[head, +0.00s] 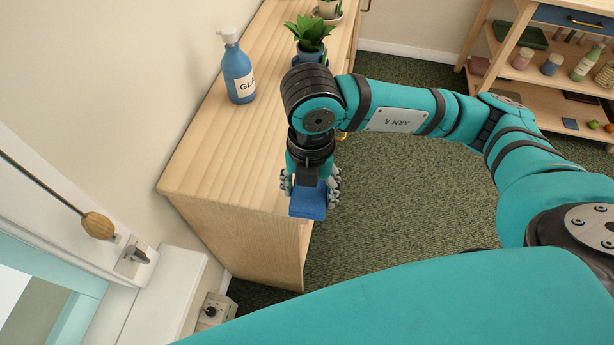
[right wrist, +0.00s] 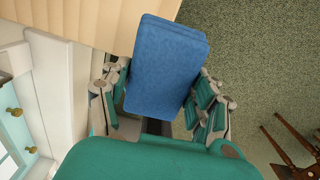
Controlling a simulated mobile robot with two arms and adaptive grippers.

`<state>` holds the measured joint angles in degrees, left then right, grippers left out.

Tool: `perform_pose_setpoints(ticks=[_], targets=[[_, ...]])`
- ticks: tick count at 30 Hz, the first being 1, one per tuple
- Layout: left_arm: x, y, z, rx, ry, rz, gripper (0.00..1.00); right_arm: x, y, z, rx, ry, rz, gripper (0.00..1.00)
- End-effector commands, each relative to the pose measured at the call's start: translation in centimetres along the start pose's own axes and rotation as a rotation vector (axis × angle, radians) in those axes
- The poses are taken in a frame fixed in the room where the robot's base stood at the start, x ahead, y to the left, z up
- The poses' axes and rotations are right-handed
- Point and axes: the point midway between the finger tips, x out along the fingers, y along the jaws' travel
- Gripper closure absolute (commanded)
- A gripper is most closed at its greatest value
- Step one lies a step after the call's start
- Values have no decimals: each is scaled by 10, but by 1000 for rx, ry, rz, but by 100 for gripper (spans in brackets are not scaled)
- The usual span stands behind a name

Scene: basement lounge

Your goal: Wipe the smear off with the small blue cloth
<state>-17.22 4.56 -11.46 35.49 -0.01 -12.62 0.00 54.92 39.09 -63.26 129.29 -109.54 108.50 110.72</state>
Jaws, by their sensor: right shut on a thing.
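The small blue cloth (head: 307,202) is a folded blue block in my right gripper (head: 312,190). The gripper is shut on it and points down at the front edge of the wooden cabinet top. In the right wrist view the cloth (right wrist: 166,65) sits between the fingers of the gripper (right wrist: 160,100), its far end over the wooden edge and the carpet. I cannot tell whether the cloth touches the wood. No smear is visible on the bare part of the cabinet top (head: 215,150); my right arm hides some of it. My left gripper is not in view.
A blue spray bottle (head: 238,72) and a potted plant (head: 310,36) stand on the cabinet top. A shelf unit (head: 530,75) with bottles and jars is at the upper right. Green carpet (head: 400,200) lies open at right.

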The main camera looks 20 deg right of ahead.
Motion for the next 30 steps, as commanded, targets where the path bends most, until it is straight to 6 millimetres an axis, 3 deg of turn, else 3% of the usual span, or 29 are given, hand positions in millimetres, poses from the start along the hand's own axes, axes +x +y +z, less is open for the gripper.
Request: perform_pose_setpoints(ticks=[5, 6, 11, 23, 26, 30], targets=[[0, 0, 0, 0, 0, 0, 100, 0, 0, 0, 0, 0, 0, 70], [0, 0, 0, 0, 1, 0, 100, 0, 0, 0, 0, 0, 0, 42], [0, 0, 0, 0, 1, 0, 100, 0, 0, 0, 0, 0, 0, 63], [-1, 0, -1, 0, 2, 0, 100, -1, 0, 1, -29, 0, 0, 64], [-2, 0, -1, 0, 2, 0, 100, -2, -1, 2, -127, -2, -1, 64], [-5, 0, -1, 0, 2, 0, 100, -6, -4, 6, -400, -5, -5, 64]])
